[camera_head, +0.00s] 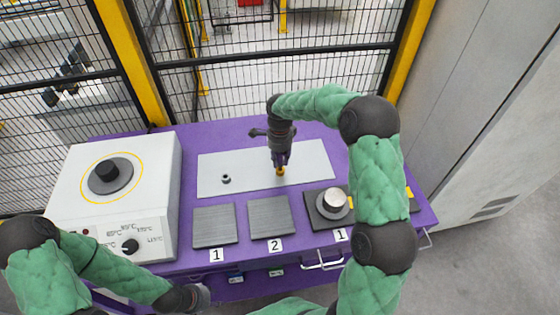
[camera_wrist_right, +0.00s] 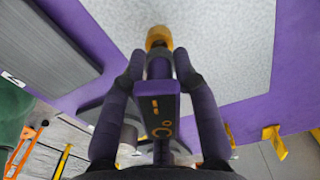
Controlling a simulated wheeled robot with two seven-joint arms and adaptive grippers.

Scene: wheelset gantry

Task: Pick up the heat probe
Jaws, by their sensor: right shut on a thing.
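The heat probe (camera_wrist_right: 158,100) is a dark purple device with orange °C marks and an orange tip. My right gripper (camera_wrist_right: 159,68) is shut on it, one finger on each side. In the head view the probe (camera_head: 281,169) points down over the pale grey plate (camera_head: 315,155), held by my right gripper (camera_head: 280,157). I cannot tell whether its tip touches the plate. My left gripper (camera_head: 198,297) is low at the left, in front of the table, far from the probe; its fingers are not clear.
A white heater box (camera_head: 160,165) with dials stands on the left of the purple table (camera_head: 170,267). Grey pads numbered 1 (camera_head: 214,226) and 2 (camera_head: 270,217) lie in front. A dark block with a round metal piece (camera_head: 333,203) is at right. A small dark part (camera_head: 226,179) sits on the plate.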

